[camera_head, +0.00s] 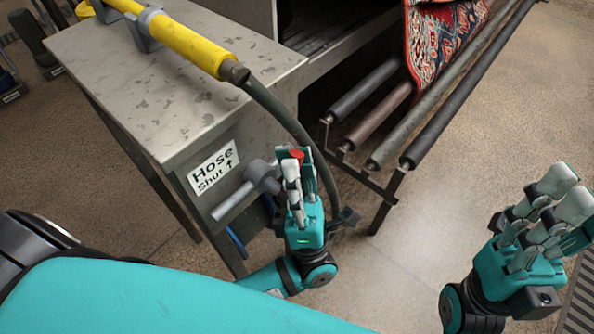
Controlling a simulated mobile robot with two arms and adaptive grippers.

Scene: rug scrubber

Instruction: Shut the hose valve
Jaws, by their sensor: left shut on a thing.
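The hose valve (262,177) is a grey fitting on a pipe at the side of the metal cabinet, beside a label reading "Hose Shut" with an upward arrow (214,167). My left gripper (297,168) is at the valve, its fingers pointing up and shut on the valve's handle. A red part of the handle (297,154) shows between the fingertips; the rest is hidden by the fingers, so its exact angle is unclear. My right gripper (570,205) is at the right, away from the valve, with fingers extended, apparently open and empty.
A dark hose (280,113) curves down from a yellow wand (190,45) on the cabinet top (130,90) and passes close behind my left gripper. Rollers (390,120) carrying a patterned red rug (440,40) stand at the back right. Open floor (420,220) lies between my grippers.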

